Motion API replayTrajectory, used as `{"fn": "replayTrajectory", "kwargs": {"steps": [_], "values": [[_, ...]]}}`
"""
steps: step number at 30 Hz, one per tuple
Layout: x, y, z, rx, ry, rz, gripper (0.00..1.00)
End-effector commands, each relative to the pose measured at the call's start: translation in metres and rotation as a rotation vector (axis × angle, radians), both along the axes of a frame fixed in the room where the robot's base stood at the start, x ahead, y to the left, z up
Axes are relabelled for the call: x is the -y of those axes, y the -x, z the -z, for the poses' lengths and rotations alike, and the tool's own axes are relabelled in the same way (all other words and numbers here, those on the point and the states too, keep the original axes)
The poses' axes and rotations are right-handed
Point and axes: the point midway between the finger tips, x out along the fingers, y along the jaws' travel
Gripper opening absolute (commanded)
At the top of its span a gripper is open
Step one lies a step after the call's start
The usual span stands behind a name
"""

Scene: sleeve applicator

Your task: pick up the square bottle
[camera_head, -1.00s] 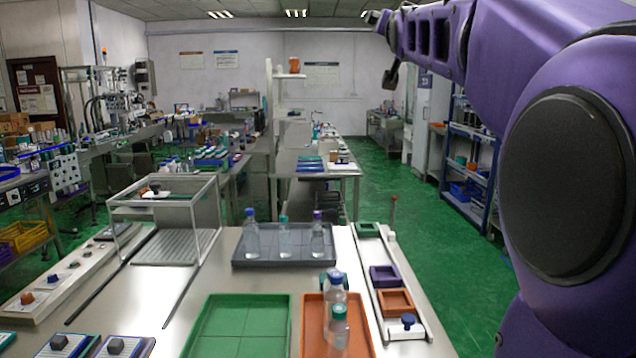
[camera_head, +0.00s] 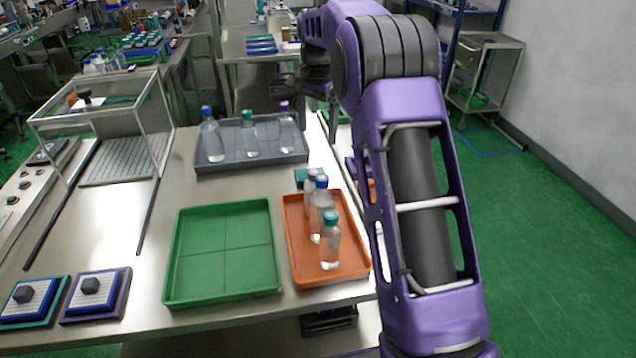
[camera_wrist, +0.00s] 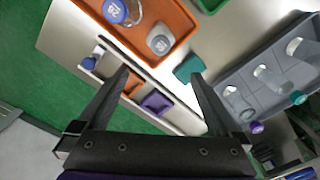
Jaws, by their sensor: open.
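A grey tray (camera_head: 225,164) holds three more clear bottles, with blue (camera_head: 212,142), teal (camera_head: 249,138) and purple (camera_head: 286,132) caps. My gripper (camera_wrist: 158,75) is open and empty in the wrist view, apart from the bottles. A blue-capped bottle (camera_wrist: 118,12) and a grey-topped bottle (camera_wrist: 159,40) stand in the orange tray beyond its fingertips. My arm hides the gripper in the head view.
An empty green tray (camera_head: 224,250) lies left of the orange one. A clear-walled frame (camera_head: 100,110) stands at the table's left. A teal block (camera_wrist: 188,68) and a purple bin (camera_wrist: 156,103) lie near my fingers. Green floor is free at the right.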

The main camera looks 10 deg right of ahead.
Motion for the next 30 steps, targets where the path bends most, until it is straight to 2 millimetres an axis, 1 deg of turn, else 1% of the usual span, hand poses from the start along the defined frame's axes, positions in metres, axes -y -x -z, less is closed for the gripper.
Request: {"fn": "replayTrajectory", "kwargs": {"steps": [5,12,15,18,25,30], "values": [[-0.001,0.004,0.03,-0.025,-0.012,0.004,1.0],[-0.001,0.004,0.082,-0.024,-0.01,0.004,1.0],[-0.001,0.004,0.101,-0.022,-0.01,0.004,1.0],[-0.001,0.003,0.115,-0.02,-0.009,0.004,1.0],[-0.003,0.004,0.13,-0.02,-0.01,0.003,1.0],[-0.008,0.006,0.155,-0.022,-0.01,0.002,1.0]]}}
